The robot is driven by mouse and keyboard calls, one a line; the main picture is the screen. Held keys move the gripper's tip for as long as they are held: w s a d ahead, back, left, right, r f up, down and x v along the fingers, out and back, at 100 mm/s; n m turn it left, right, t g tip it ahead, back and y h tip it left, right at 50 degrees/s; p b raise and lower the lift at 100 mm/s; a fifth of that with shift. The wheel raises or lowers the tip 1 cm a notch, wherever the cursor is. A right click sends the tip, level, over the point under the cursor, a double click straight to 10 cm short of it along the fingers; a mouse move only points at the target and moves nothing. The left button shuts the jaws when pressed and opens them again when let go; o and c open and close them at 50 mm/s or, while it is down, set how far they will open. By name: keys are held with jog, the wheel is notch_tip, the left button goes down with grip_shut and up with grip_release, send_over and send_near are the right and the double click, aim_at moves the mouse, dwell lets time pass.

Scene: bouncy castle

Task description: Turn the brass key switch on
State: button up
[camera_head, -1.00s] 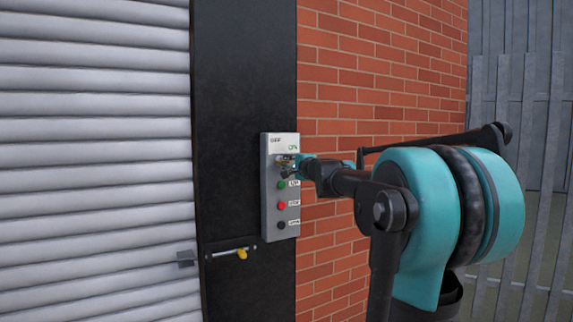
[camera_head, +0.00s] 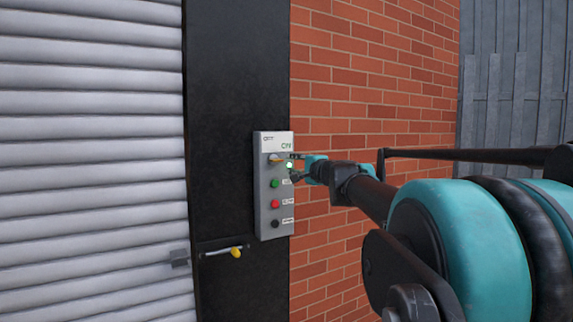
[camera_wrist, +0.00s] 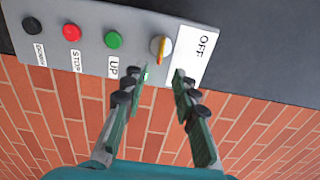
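The grey control box (camera_head: 262,205) is on the black door post. Its key switch (camera_head: 275,158) is near the top, below the OFF and ON labels. In the wrist view the key switch (camera_wrist: 160,47) is a round pale knob with a brass-orange bar, beside the OFF label (camera_wrist: 202,46). A small green light (camera_head: 289,164) glows right of the switch. My gripper (camera_head: 295,168) is just right of the switch. In the wrist view my gripper (camera_wrist: 161,76) is open and empty, its fingertips short of the knob and apart from it. The ON label is hidden there.
Below the switch are a green UP button (camera_head: 275,184), a red STOP button (camera_head: 275,204) and a black DOWN button (camera_head: 275,224). A bolt with a yellow knob (camera_head: 236,253) is lower left. A roller shutter (camera_head: 90,160) is left, a brick wall (camera_head: 370,70) right.

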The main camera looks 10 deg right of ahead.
jog(key=shift+v, duration=1.15)
jog(key=s+a+f+n+g, duration=0.2)
jog(key=s+a+f+n, duration=0.1)
jog(key=f, duration=0.6)
jog(key=s+a+f+n+g, duration=0.3)
jog(key=s+f, duration=0.1)
jog(key=f, duration=0.5)
jog(key=s+a+f+n+g, duration=0.2)
jog(key=s+a+f+n, duration=0.1)
jog(key=f, duration=0.6)
jog(key=s+d+f+n+g+h, duration=0.2)
jog(key=s+d+f+g+h, duration=0.1)
jog(key=s+f, duration=0.6)
jog(key=s+d+f+n+g+h, duration=0.2)
jog(key=s+d+f, duration=0.3)
jog(key=s+f, duration=0.5)
notch_tip(320, 180, down, 5)
jog(key=shift+s+r+n+g+h, duration=0.25)
jog(key=shift+n+g+h, duration=0.15)
jog(key=shift+n, duration=0.3)
jog(key=shift+d, duration=0.15)
